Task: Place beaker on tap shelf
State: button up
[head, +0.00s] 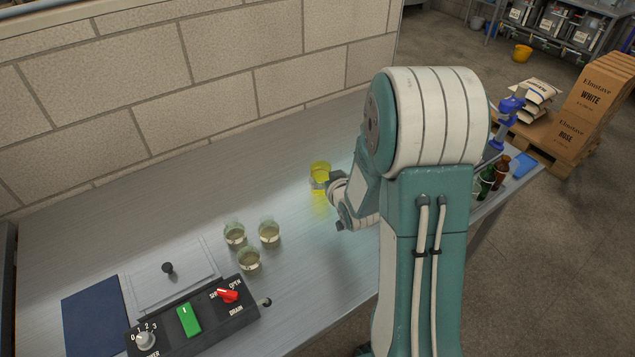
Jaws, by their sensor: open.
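A beaker of bright yellow liquid (320,170) stands on the grey metal bench in the middle of the head view, with a yellow glow on the bench in front of it. My gripper (326,190) is open at the beaker's near right side, low and close to the bench. Part of it overlaps the beaker's lower part, and whether it touches the glass cannot be told. My arm hides much of the gripper and the bench to the right. I cannot make out a tap shelf for certain.
Three glasses of pale liquid (250,260) stand left of my gripper. Behind the control box (190,320) with green and red switches lie a knobbed metal lid (172,285) and a blue mat (95,315). Bottles (487,178) stand at the bench's right end. A block wall (220,90) bounds the back.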

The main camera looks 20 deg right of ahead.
aim_at(317, 166)
jog(key=x, duration=0.2)
jog(key=shift+w+d+f, duration=0.1)
jog(key=shift+w+d, duration=0.2)
jog(key=shift+d, duration=0.05)
jog(key=x, duration=0.3)
jog(key=a+x, duration=0.1)
jog(key=shift+w+d+f, duration=0.1)
jog(key=shift+w+f, duration=0.15)
jog(key=shift+w, duration=0.15)
jog(key=shift+w+d+f, duration=0.15)
jog(key=shift+w+d, duration=0.05)
jog(key=shift+w, duration=0.15)
jog(key=shift+d, duration=0.15)
jog(key=shift+c, duration=0.3)
jog(key=c, duration=1)
